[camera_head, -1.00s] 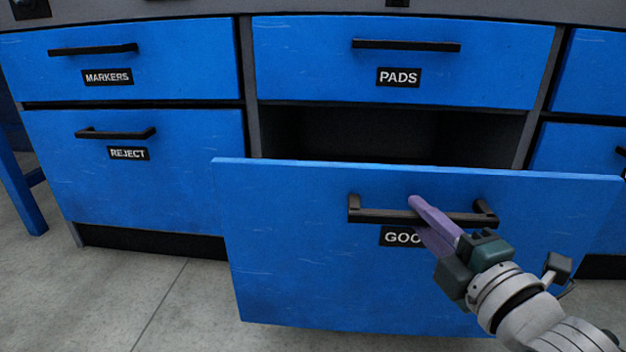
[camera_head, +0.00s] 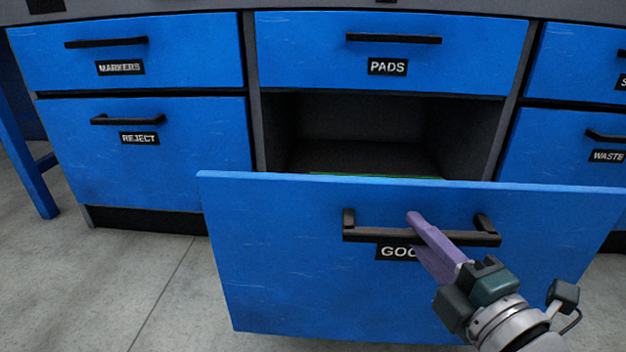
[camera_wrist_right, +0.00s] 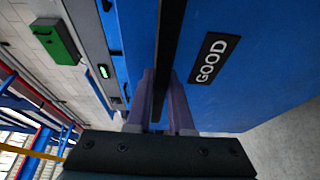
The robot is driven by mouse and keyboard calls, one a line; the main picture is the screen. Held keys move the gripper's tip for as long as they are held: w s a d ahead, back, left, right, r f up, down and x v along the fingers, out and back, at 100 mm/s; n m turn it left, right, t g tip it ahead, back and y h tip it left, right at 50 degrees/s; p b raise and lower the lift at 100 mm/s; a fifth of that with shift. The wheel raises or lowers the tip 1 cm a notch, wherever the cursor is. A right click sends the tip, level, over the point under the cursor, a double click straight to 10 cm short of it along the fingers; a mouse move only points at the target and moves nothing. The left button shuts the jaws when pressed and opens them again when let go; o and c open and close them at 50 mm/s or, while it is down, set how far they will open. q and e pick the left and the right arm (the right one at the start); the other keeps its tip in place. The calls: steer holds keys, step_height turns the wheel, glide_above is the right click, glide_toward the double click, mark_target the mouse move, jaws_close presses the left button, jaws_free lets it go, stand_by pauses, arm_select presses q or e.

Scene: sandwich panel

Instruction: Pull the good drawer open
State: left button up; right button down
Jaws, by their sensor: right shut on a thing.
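The good drawer (camera_head: 300,270) is a blue front with a black bar handle (camera_head: 375,235) and a label reading GOOD, partly covered by my gripper in the head view. It stands well out from the cabinet, with a dark opening behind it and a thin green strip showing just over its top edge. My right gripper (camera_head: 422,235), with purple fingers, is shut on the handle near its middle. In the right wrist view the fingers (camera_wrist_right: 160,105) sit on both sides of the black handle bar, with the GOOD label (camera_wrist_right: 208,58) beside it. My left gripper is not in view.
The pads drawer (camera_head: 450,65) above is closed. The markers drawer (camera_head: 190,50), reject drawer (camera_head: 190,160) and waste drawer (camera_head: 550,165) around it are closed too. Grey floor (camera_head: 130,280) is clear at the lower left.

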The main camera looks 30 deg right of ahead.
steer(key=c, duration=0.8)
jaws_free()
steer(key=s+a+p, duration=0.1)
steer(key=s+p, duration=0.2)
steer(key=s, duration=0.6)
steer(key=shift+s+a, duration=0.25)
steer(key=shift+s, duration=0.15)
